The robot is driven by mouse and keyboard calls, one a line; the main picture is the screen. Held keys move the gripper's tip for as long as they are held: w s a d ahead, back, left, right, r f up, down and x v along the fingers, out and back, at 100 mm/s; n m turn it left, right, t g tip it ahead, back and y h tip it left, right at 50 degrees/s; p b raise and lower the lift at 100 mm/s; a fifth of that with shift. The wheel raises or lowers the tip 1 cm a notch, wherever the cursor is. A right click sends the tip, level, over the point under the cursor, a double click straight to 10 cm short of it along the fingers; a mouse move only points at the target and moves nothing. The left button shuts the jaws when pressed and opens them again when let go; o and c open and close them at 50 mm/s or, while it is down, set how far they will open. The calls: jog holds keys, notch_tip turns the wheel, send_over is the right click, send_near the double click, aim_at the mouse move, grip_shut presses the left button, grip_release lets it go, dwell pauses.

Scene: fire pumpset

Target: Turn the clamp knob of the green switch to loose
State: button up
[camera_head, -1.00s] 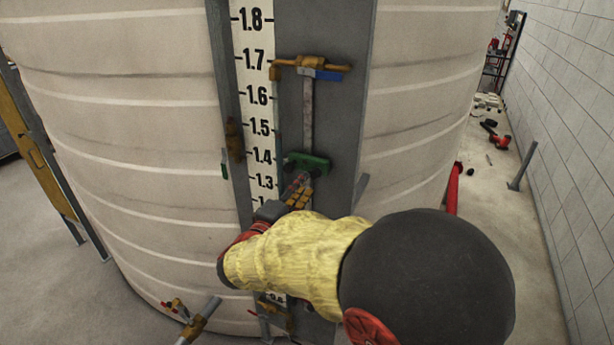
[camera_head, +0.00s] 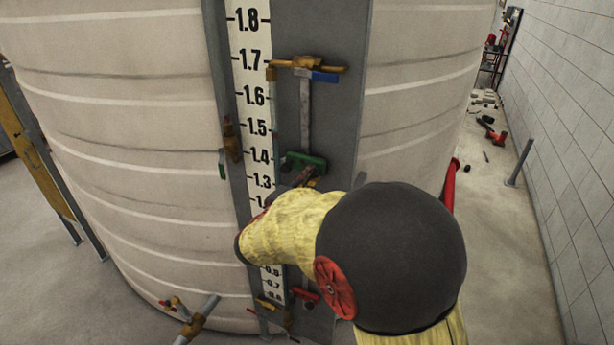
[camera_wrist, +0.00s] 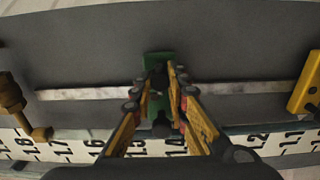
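The green switch (camera_head: 304,161) is mounted on the dark grey vertical panel, beside the white level scale at about the 1.4 mark. It also shows in the wrist view (camera_wrist: 158,60), straight ahead between my fingertips. A small dark knob (camera_wrist: 160,124) shows on its scale side in the wrist view, between my fingers. My gripper (camera_wrist: 161,82) has its yellow fingers apart, with the tips on both sides of the switch's middle. In the head view my gripper (camera_head: 305,178) is just below the switch and partly hidden by my arm. Contact with the clamp knob cannot be told.
A brass valve with a blue handle (camera_head: 322,76) sits above on the panel. A metal strip (camera_head: 305,115) runs down from it to the switch. A brass fitting (camera_head: 232,138) is left of the scale. Below are a red-handled valve (camera_head: 305,296) and pipe (camera_head: 198,320).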

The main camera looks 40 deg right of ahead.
grip_shut()
jog(key=shift+n+b, duration=0.3)
jog(key=shift+n, duration=0.2)
jog(key=shift+r+n+p, duration=0.1)
jog(key=shift+n+p, duration=0.8)
jog(key=shift+n, duration=7.6)
jog(key=shift+o, duration=1.9)
grip_release()
